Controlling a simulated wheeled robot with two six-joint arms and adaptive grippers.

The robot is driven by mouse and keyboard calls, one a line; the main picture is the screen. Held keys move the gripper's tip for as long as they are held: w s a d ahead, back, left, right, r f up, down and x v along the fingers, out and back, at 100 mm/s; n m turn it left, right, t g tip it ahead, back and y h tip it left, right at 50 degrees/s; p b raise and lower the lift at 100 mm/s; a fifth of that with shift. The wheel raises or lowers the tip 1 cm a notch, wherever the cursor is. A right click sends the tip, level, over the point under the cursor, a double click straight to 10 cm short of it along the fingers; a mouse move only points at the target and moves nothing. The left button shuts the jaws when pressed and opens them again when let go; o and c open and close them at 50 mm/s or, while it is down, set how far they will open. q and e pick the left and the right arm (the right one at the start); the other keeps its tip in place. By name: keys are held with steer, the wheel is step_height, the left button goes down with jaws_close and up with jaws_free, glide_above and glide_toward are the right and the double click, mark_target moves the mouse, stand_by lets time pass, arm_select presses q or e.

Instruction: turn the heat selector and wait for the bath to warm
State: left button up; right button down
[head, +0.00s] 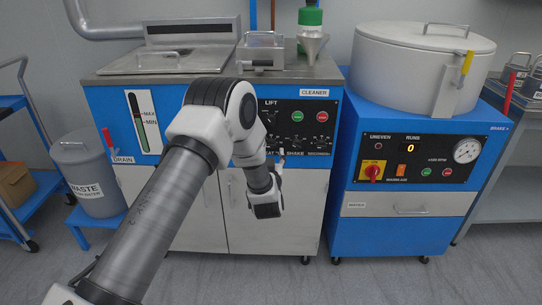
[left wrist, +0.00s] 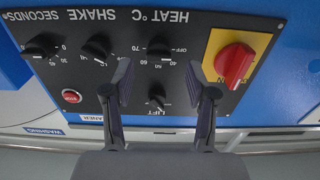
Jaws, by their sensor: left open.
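The heat selector (left wrist: 160,47) is a black knob under the label HEAT °C, upside down in the left wrist view, on a dial marked OFF, 40, 60 and 70. In the head view my arm hides it. My left gripper (left wrist: 160,80) is open, its two dark fingers pointing at the panel, with nothing between them that I can see it grip. The lift knob (left wrist: 157,99) shows in the gap between the fingers. My right gripper is not in view.
Shake (left wrist: 97,48) and seconds (left wrist: 40,46) knobs sit beside the heat knob, and a red switch on yellow (left wrist: 235,62) is on its other side. A drum machine (head: 385,215) stands right, a waste bin (head: 88,178) left. The floor in front is clear.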

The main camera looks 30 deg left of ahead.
mark_target(271, 147)
arm_select(q)
steer(key=x, duration=0.4)
steer(key=shift+w+f, duration=0.1)
steer(key=shift+c, duration=0.3)
jaws_close()
